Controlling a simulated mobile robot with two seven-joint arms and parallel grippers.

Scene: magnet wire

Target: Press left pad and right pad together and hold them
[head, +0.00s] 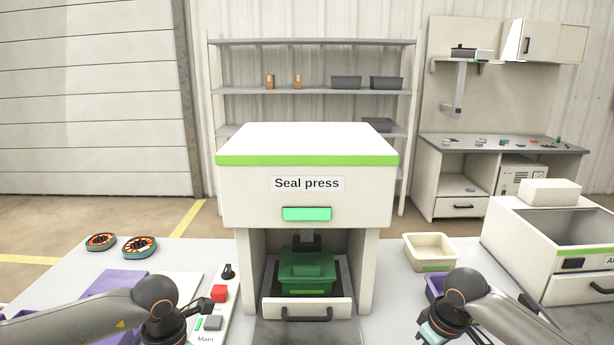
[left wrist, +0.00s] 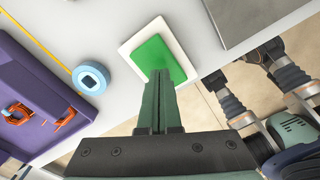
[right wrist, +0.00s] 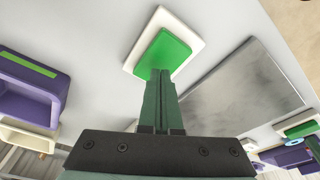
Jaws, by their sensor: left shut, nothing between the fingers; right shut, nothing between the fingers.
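The left pad (left wrist: 155,58) is a green raised square on a white base, upper middle of the left wrist view. My left gripper (left wrist: 161,75) is shut and empty, its tips overlapping the pad's lower edge. The right pad (right wrist: 164,54), green on white, is at the top of the right wrist view. My right gripper (right wrist: 160,74) is shut and empty, its tips at that pad's lower edge. I cannot tell whether either gripper touches its pad. The head view shows neither pad nor fingertips. The seal press (head: 306,183) has a green box (head: 307,270) inside, beneath its ram.
A red button and knob panel (head: 219,297) stands left of the press. Two round orange-and-dark parts (head: 139,247) lie at the far left. A cream bin (head: 430,252) and a purple bin (head: 434,290) are at the right. A metal plate (right wrist: 243,88) lies beside the right pad.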

